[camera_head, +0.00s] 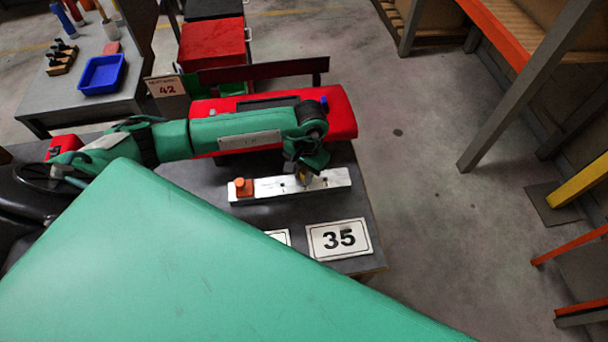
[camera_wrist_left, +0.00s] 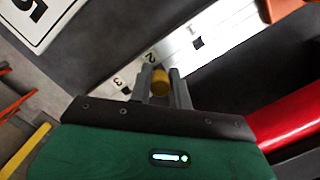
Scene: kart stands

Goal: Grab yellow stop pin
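The yellow stop pin (camera_wrist_left: 160,82) stands between the two grey fingers of my left gripper (camera_wrist_left: 161,86) in the left wrist view, with little or no gap beside it. The fingers look shut on it. In the head view my left gripper (camera_head: 304,172) points down at the white numbered strip (camera_head: 268,188), toward its right part; the pin is mostly hidden there. The strip also shows in the left wrist view (camera_wrist_left: 190,45), with square holes and the marks 2 and 3. My right gripper is not in view.
An orange block (camera_head: 243,188) sits on the strip's left end. A red case (camera_head: 342,112) lies behind the strip. A sign reading 35 (camera_head: 339,240) lies in front of it on the dark table (camera_head: 361,203). Open floor lies to the right.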

